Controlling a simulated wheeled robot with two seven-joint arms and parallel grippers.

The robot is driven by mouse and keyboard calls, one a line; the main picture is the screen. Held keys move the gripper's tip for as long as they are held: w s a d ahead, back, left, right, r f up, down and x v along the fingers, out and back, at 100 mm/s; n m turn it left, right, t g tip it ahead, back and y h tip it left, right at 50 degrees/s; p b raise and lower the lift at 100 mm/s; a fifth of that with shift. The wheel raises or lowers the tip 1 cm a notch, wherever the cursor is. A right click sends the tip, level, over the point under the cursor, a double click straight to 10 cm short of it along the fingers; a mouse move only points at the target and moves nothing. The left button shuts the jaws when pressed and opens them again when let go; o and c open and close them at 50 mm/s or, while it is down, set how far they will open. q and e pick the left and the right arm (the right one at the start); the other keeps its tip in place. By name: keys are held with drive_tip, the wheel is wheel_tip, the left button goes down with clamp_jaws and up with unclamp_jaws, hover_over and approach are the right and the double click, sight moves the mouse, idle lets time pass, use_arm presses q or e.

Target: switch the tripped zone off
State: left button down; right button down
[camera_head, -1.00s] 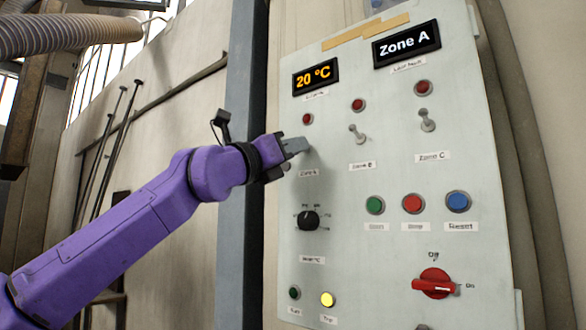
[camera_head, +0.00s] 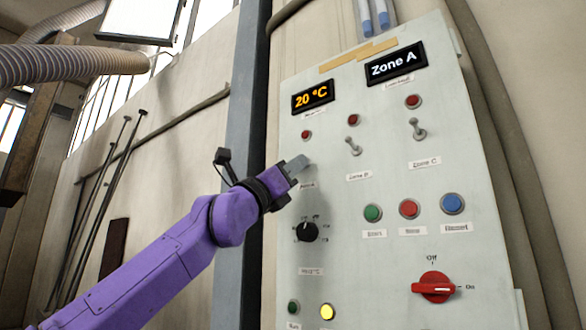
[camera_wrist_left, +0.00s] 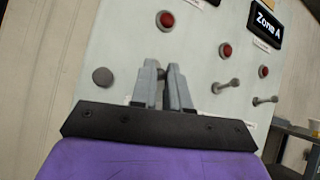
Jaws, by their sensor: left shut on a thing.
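The control panel (camera_head: 450,310) fills the right of the head view. Its upper display (camera_head: 397,64) reads "Zone A". My left gripper (camera_head: 300,163) is at the Zone A switch position, below the left red lamp (camera_head: 306,134). In the left wrist view the fingers (camera_wrist_left: 163,72) are close together, shut on the Zone A switch, which they mostly hide; its lever position cannot be told. The Zone B toggle (camera_head: 353,146) and Zone C toggle (camera_head: 418,130) stand free to the right, with levers pointing up. My right gripper is not in view.
A second display (camera_head: 313,97) reads 20 °C. Below the switches are a black knob (camera_head: 307,232), green (camera_head: 373,213), red (camera_head: 409,209) and blue (camera_head: 452,204) buttons and a red rotary switch (camera_head: 434,287). A yellow lamp (camera_head: 327,312) is lit. A grey post (camera_head: 240,130) stands left of the panel.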

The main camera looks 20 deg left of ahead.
use_arm(q)
drive_tip(key=c, duration=1.1)
unclamp_jaws()
drive_tip(key=shift+f, duration=0.1)
drive_tip(key=b+v, duration=0.8)
drive_tip(key=v, duration=0.2)
drive_tip(key=shift+s+b, duration=0.2)
drive_tip(key=shift+b, duration=0.2)
drive_tip(key=shift+a, duration=0.1)
